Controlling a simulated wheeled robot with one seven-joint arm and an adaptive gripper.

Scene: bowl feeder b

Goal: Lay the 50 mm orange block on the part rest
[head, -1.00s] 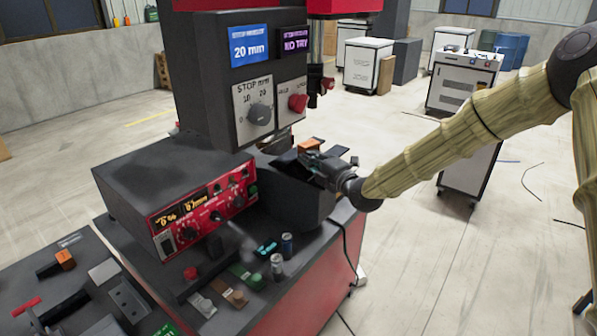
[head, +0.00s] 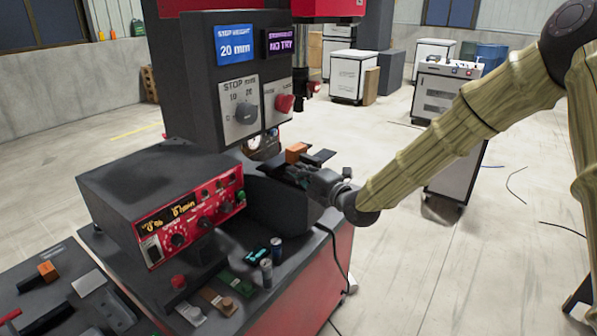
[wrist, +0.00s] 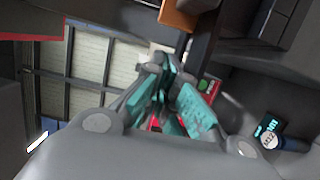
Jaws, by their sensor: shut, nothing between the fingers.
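An orange block (head: 295,152) sits on the dark machine fixture below the stop panel, just beyond my gripper. A smaller-looking orange block (head: 48,271) is on the dark bench at the lower left. Block sizes cannot be read, and I cannot tell for sure which surface is the part rest. My gripper (head: 300,171) is beside the fixture, close to the nearer block and apart from it as far as I can see. In the wrist view, my gripper (wrist: 166,98) has its teal-padded fingers together and empty. An orange surface (wrist: 180,14) shows at the top edge there.
A machine column with a stop panel (head: 240,100) rises behind the fixture. A red control box (head: 195,215) stands left of my gripper. Two small cans (head: 271,262) and coloured buttons are in front. A cable hangs at the right. Open floor lies to the right.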

